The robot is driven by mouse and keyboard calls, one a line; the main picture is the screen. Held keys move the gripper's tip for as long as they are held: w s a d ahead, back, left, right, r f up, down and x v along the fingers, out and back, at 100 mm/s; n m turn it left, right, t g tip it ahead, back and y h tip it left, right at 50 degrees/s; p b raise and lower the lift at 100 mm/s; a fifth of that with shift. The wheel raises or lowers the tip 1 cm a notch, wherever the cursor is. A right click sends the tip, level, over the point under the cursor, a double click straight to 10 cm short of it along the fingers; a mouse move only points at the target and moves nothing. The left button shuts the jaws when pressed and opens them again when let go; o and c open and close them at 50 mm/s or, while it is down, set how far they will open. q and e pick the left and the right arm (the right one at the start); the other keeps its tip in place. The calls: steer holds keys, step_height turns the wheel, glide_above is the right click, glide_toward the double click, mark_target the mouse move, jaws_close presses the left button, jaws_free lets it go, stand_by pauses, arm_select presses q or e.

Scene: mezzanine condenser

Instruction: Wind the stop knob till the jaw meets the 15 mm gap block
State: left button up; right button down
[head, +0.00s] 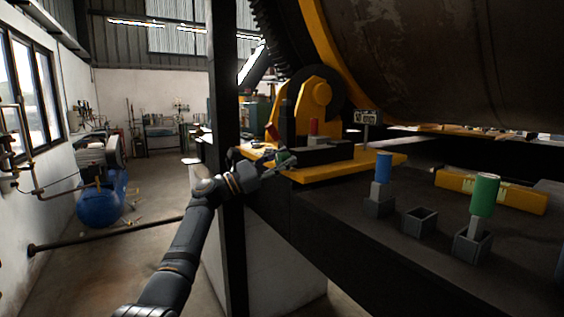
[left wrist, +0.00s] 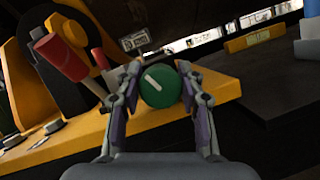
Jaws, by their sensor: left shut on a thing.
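The stop knob (left wrist: 160,86) is round and green with a white line on its face, slanting from upper left to lower right. It also shows small in the head view (head: 282,157). My left gripper (left wrist: 158,90) is shut on it, one finger on each side; its arm reaches in from the left in the head view (head: 279,162). A red-topped gap block (head: 313,126) stands just behind the knob at the yellow base; its red handle shows tilted in the left wrist view (left wrist: 62,56). I cannot read its size. The jaw's contact with it is hidden. My right gripper is out of view.
On the dark bench, a blue-topped block (head: 383,167) and a green-topped block (head: 484,195) stand in square holders, with an empty holder (head: 419,221) between them. A yellow level (head: 490,190) lies behind. A dark post (head: 226,120) rises beside my left arm. A large drum overhangs the bench.

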arm_select(q)
steer(key=shift+m+g, duration=0.6)
steer(key=shift+m, duration=0.4)
steer(key=shift+m+p, duration=0.3)
steer(key=o, duration=1.2)
steer(key=v, duration=1.2)
steer(key=shift+f, duration=0.2)
